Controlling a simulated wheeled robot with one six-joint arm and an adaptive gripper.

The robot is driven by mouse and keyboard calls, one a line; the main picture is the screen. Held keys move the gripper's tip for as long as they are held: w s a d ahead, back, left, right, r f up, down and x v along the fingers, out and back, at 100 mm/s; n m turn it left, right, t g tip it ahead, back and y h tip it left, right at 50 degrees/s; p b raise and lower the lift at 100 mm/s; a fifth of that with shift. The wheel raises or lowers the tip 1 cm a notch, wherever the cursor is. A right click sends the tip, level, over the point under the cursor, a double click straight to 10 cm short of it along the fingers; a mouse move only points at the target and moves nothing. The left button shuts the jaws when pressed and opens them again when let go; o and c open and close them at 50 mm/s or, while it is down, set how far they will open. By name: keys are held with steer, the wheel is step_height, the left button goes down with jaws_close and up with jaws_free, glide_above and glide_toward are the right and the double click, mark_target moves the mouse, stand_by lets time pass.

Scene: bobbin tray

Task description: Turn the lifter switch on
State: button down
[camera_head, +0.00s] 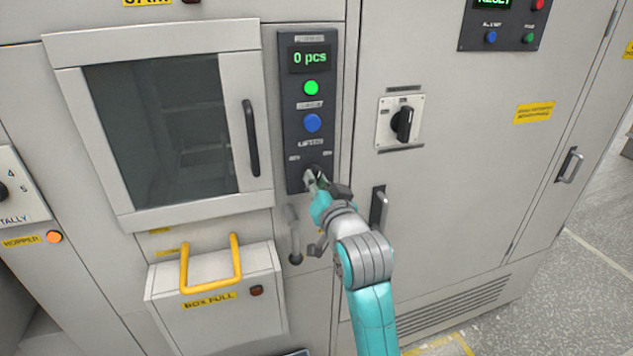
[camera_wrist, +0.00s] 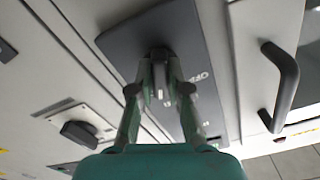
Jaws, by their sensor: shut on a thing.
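The lifter switch (camera_wrist: 160,76) is a small grey knob low on a dark control panel (camera_head: 293,108), under lettering that reads as "LIFTER" in part. In the head view my gripper (camera_head: 312,178) is at the bottom of this panel and covers the switch. In the wrist view my gripper (camera_wrist: 160,78) has its two fingers on either side of the knob, shut on it. Lettering "OFF" shows just to the right of the knob in the wrist view. The knob's exact turn is hard to tell.
Above the switch are a blue button (camera_head: 312,123), a green button (camera_head: 311,88) and a display (camera_head: 309,58) reading "0 pcs". A black rotary switch (camera_head: 403,123) is to the right. A door handle (camera_head: 379,209) and a yellow-handled box (camera_head: 215,300) are close to my arm.

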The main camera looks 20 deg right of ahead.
steer(key=shift+m, duration=1.6)
steer(key=c, duration=1.1)
jaws_free()
steer(key=s, duration=1.2)
